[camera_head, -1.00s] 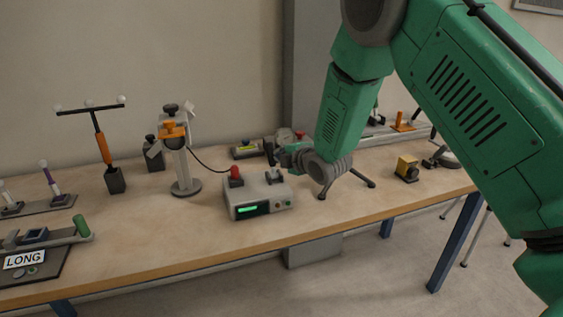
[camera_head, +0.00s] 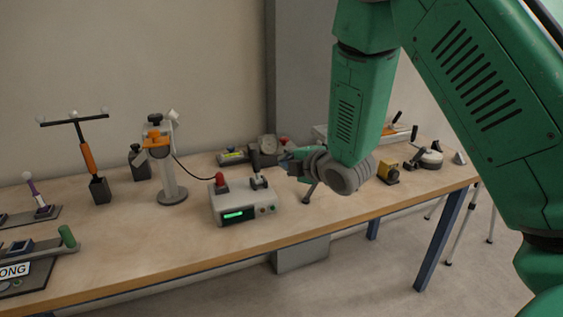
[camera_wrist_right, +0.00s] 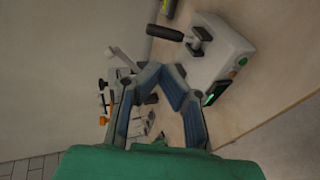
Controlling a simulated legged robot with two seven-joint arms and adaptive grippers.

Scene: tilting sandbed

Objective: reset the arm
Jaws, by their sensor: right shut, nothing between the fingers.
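My right arm comes in from the upper right. My right gripper (camera_head: 290,167) is in front of the back of the bench, just right of the grey control box (camera_head: 243,207). Its fingers are shut and hold nothing. In the right wrist view the two fingers (camera_wrist_right: 162,72) meet at their tips. The control box (camera_wrist_right: 222,55) shows there on the right, apart from the fingers. The box has a red knob (camera_head: 220,183), a black-handled lever (camera_head: 257,170) and a green display (camera_head: 238,215). My left gripper is not in view.
Bare bench top lies left of and in front of the box. The bench's front edge faces open floor.

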